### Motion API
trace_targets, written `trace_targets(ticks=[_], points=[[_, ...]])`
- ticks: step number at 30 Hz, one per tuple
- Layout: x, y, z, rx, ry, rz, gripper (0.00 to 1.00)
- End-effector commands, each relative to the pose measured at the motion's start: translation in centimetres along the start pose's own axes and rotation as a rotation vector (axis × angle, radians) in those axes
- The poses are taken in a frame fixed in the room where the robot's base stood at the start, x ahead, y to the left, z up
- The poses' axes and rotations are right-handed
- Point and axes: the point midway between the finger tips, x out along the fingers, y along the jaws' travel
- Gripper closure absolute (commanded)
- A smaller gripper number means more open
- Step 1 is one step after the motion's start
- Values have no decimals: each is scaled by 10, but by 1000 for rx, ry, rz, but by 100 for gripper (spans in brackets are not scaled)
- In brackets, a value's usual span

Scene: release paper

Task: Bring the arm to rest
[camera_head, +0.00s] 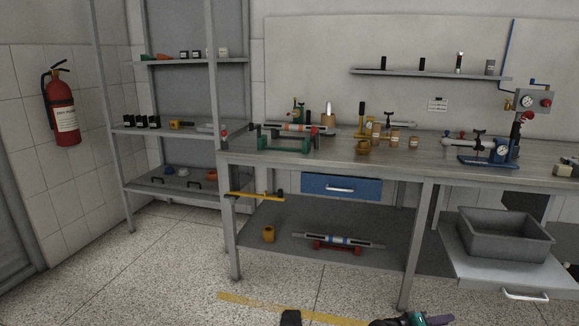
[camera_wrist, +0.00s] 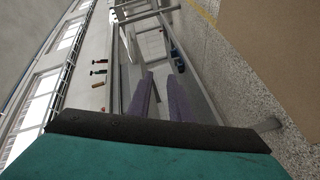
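My gripper (camera_wrist: 160,78) shows in the wrist view as two purple fingers beyond a teal and black body. The fingers stand apart with a narrow gap, and nothing is seen between them. In the head view only a little of my gripper (camera_head: 438,320) shows at the bottom edge, teal and purple, low over the floor in front of the workbench (camera_head: 340,160). Most of my arm is out of view. No paper can be made out in either view.
A grey bin (camera_head: 505,232) stands on a low shelf at the right. A fire extinguisher (camera_head: 62,108) hangs on the left wall beside a shelf rack (camera_head: 180,130). The speckled floor (camera_head: 170,265) at the left is clear. A brown flat surface (camera_wrist: 275,60) fills the wrist view's upper right.

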Motion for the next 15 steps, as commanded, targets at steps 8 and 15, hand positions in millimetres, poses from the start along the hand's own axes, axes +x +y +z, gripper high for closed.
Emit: trace_targets(ticks=[8, 15], points=[[-48, -11, 38, -53, -88, -140, 82], [-93, -23, 84, -115, -186, -273, 82]])
